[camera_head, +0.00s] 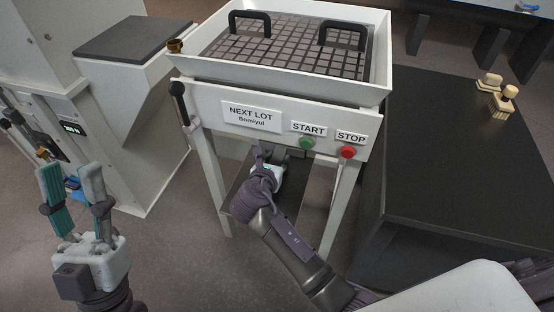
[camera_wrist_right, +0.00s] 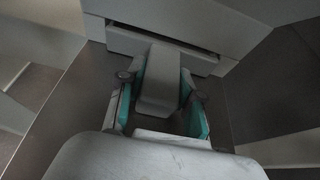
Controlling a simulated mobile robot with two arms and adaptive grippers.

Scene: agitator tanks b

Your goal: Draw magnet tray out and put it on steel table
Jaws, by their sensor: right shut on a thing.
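The magnet tray shows only by its grey handle (camera_wrist_right: 158,85), which comes out of a slot under the white sieve stand (camera_head: 275,105); the rest of the tray is hidden inside. My right gripper (camera_head: 268,160) is under the stand's front panel. In the right wrist view its teal-lined fingers (camera_wrist_right: 160,98) are shut on the handle, one on each side. My left gripper (camera_head: 70,180) is empty, with its fingers apart, at the lower left. A dark-topped table (camera_head: 465,165), which may be the steel table, stands to the right of the stand.
Two wooden-handled brushes (camera_head: 502,100) lie at the table's far part; its near top is clear. A lever (camera_head: 179,95) sticks out at the stand's left corner. Stand legs (camera_head: 341,205) flank my right arm.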

